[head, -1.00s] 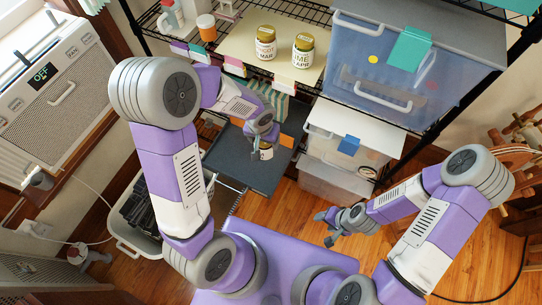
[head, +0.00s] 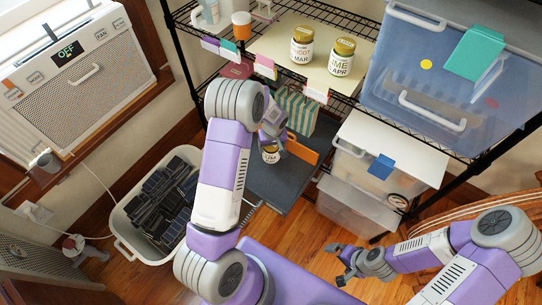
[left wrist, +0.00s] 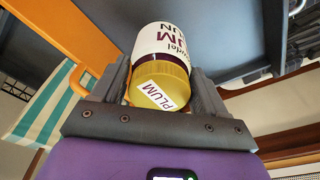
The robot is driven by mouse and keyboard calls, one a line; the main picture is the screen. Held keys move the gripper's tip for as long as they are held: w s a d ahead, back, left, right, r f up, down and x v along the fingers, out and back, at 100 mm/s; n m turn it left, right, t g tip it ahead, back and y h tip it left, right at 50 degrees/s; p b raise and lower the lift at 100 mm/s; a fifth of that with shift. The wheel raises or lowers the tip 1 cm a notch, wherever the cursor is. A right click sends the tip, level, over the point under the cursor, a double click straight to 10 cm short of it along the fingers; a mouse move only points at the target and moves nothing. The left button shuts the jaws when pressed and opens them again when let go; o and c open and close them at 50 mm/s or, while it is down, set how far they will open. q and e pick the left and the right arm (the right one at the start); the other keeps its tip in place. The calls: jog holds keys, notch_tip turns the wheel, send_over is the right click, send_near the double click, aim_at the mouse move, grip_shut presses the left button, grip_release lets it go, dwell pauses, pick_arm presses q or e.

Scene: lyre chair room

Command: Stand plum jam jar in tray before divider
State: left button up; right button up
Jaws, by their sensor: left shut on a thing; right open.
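The plum jam jar (head: 270,156) has a gold lid and a white label. In the left wrist view the jar (left wrist: 160,42) shows its "PLUM" lid towards the camera, between the fingers. My left gripper (head: 272,143) is shut on it. The dark grey tray (head: 282,188) lies below and around the jar in the head view. I cannot tell whether the jar's base touches the tray. The orange divider (head: 303,150) stands just right of the jar; in the left wrist view the divider (left wrist: 58,38) is at upper left. My right gripper (head: 341,264) is open and empty, above the floor.
A striped bag (head: 297,108) stands behind the divider. Clear bins (head: 385,150) are right of the tray. A white basket (head: 125,232) stands at left.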

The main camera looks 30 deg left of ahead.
pick_arm(q)
notch_tip(320, 180, down, 4)
jog(key=shift+w+f+b, duration=0.1)
jog(key=shift+f+b, duration=0.05)
jog(key=shift+b, duration=0.55)
jog(key=o, duration=1.4)
jog(key=r+p, duration=0.1)
jog(key=r, duration=0.3)
jog(key=s+d+r+p, duration=0.1)
jog(key=r, duration=0.3)
jog(key=r+p, duration=0.2)
jog(key=r, duration=0.2)
jog(key=shift+s+d, duration=0.15)
jog(key=shift+s, duration=0.05)
